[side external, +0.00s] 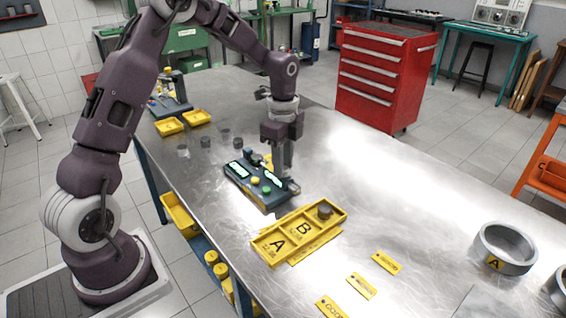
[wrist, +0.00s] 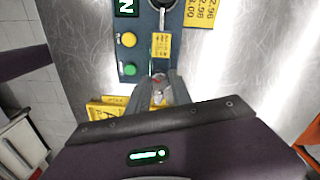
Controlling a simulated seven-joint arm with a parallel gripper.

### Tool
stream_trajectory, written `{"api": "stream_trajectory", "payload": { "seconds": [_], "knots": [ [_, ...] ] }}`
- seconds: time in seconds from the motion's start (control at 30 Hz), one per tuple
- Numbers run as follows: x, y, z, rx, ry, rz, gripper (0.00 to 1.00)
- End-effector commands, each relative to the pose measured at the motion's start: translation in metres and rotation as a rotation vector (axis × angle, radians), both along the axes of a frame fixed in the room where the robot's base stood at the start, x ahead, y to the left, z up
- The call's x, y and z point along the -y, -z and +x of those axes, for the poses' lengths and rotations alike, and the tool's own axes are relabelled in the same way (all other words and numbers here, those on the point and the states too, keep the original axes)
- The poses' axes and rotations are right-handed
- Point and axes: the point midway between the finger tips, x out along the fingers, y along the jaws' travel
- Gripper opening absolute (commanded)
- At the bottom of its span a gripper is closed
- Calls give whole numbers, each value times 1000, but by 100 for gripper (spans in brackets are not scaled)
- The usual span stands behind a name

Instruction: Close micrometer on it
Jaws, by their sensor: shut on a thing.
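The micrometer station (side external: 257,183) is a blue box on the steel table with lit displays, a yellow button and a green button. In the wrist view the station (wrist: 128,55) lies just ahead of my fingers, with a yellow label and a slim metal part on its right side. My gripper (side external: 287,181) points down at the station's right end. In the wrist view its fingers (wrist: 159,88) are close together around a small greyish piece, probably the micrometer's handle end. The fingers hide most of it. I cannot tell whether a part sits between the measuring faces.
A yellow tray (side external: 262,245) marked A and B stands in front, with a dark cylinder (side external: 325,211) in its far-right compartment. Several yellow tags (side external: 361,286) and a metal ring (side external: 504,248) lie to the right. Dark discs (side external: 206,142) stand behind. The right-hand table is largely clear.

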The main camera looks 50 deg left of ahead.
Motion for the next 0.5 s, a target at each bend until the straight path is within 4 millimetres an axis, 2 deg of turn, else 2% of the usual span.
{"api": "stream_trajectory", "payload": {
  "seconds": [0.27,0.5],
  "knots": [
    [0,-1,0,1,-142,1,0],
    [0,-1,0,2,-361,1,0]
  ]
}}
